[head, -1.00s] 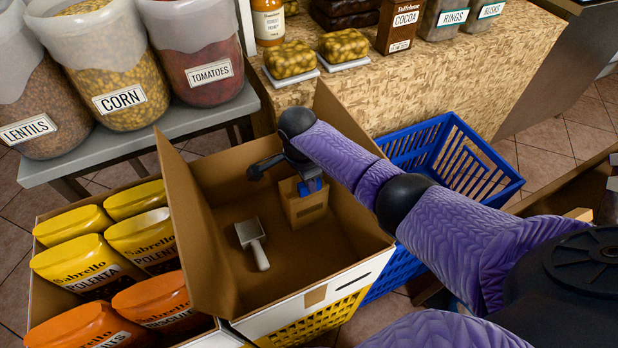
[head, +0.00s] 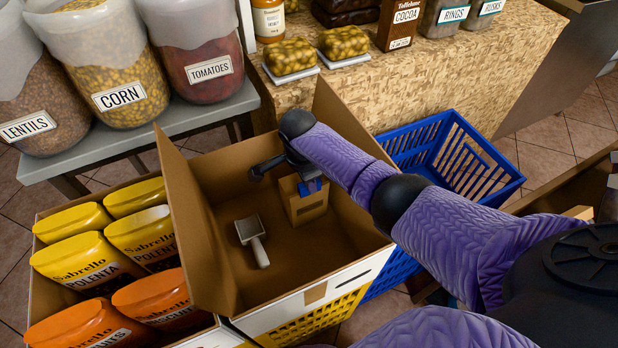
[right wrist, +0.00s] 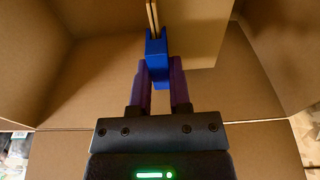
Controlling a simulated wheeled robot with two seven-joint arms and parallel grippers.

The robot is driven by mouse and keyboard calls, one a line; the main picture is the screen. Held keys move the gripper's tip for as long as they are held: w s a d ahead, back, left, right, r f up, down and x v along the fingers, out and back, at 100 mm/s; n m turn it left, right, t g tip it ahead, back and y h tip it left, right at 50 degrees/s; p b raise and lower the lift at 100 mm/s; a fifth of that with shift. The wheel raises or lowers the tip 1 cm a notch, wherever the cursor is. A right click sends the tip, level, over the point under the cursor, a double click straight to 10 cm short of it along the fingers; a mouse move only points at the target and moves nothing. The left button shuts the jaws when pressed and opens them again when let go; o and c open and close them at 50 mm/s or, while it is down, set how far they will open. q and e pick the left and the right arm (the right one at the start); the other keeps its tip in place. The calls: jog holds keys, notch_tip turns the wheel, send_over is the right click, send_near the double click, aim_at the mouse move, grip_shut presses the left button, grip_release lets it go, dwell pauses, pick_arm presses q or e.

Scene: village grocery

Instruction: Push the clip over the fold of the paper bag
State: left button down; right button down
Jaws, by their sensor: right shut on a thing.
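The small brown paper bag (head: 306,208) stands upright in the open cardboard box (head: 335,262). My right gripper (right wrist: 160,68) is shut on the blue clip (right wrist: 156,48), with a purple finger on each side of it. The clip also shows at the top of the bag in the head view (head: 311,187). In the right wrist view, the clip's open end is at the bag's thin upper edge (right wrist: 153,15), which appears to enter its slot. How deep it sits cannot be told. My left gripper is not in view.
A metal scoop (head: 252,240) lies on the box floor left of the bag. The box's raised flap (head: 192,225) stands at the left. Yellow polenta bags (head: 75,262) stand beside the box, and a blue basket (head: 470,165) is at the right.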

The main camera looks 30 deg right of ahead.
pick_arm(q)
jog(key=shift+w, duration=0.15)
pick_arm(e)
jog(key=shift+f, duration=0.2)
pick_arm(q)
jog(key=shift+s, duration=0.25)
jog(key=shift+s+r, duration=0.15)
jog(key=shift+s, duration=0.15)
pick_arm(e)
jog(key=shift+f, duration=0.1)
jog(key=c, duration=0.7)
grip_release()
jog(key=shift+o, duration=1.3)
jog(key=o, duration=0.4)
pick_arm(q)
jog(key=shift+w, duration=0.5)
pick_arm(e)
jog(key=shift+o, duration=0.2)
